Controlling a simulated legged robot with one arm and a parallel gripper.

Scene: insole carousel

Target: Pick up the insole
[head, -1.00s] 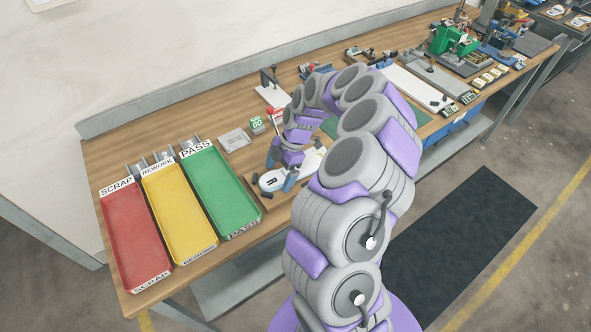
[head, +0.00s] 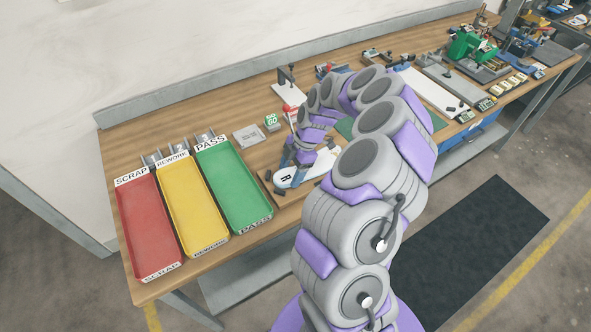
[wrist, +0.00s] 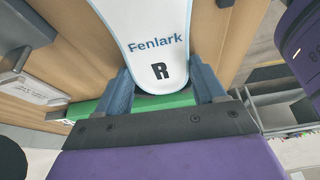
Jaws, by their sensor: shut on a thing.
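The insole (wrist: 155,35) is white with a blue edge and carries the word "Fenlark" and a letter R. In the wrist view its rounded end sits between the two blue fingers of my gripper (wrist: 163,92), which are shut on it from both sides. In the head view the insole (head: 297,178) shows over the wooden bench, right of the green tray, partly hidden by my arm.
Red SCRAP (head: 150,228), yellow REWORK (head: 190,210) and green PASS (head: 230,185) trays stand empty at the bench's left. A grey square dish (head: 249,136) and a green GO block (head: 271,122) stand behind the insole. Fixtures and a green press (head: 470,46) fill the right.

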